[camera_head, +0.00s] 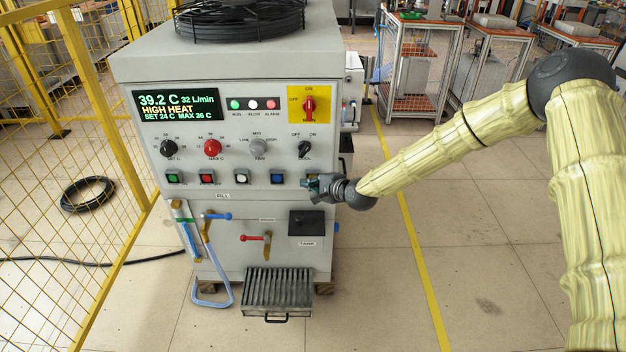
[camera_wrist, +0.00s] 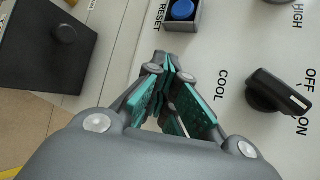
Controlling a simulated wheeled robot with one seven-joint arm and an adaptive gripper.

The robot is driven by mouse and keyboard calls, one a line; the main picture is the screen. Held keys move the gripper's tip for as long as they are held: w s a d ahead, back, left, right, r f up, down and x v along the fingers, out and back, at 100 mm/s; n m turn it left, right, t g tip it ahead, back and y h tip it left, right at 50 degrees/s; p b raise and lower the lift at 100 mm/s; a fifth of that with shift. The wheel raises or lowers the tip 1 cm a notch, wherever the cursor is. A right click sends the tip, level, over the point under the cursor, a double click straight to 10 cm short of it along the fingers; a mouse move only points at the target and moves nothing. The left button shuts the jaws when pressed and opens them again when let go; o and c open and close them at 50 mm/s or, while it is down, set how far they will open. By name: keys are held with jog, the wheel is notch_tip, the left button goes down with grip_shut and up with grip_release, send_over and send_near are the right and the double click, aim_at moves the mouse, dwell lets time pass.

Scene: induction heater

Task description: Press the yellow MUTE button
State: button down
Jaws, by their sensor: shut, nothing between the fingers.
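The yellow MUTE button cannot be made out in either view. My gripper (camera_head: 313,184) is at the right end of the button row on the heater's front panel, covering the spot right of the blue button (camera_head: 277,179). In the wrist view my gripper (camera_wrist: 168,66) has its teal-padded fingers shut with nothing between them. Its tips point at the panel, just beside the blue RESET button (camera_wrist: 182,9). Whether the tips touch the panel or a button cannot be told.
The heater (camera_head: 232,235) has a lit display (camera_head: 179,105), several knobs and a red switch on a yellow plate (camera_head: 309,104). A black COOL knob (camera_wrist: 277,92) is near the fingers. A black tank box (camera_head: 306,228) is below. Yellow fencing (camera_head: 75,130) stands left; floor at right is clear.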

jog(key=shift+s, duration=0.85)
jog(key=shift+s+p, duration=0.7)
jog(key=shift+s, duration=1.8)
jog(key=s+p, duration=0.1)
jog(key=s, duration=1)
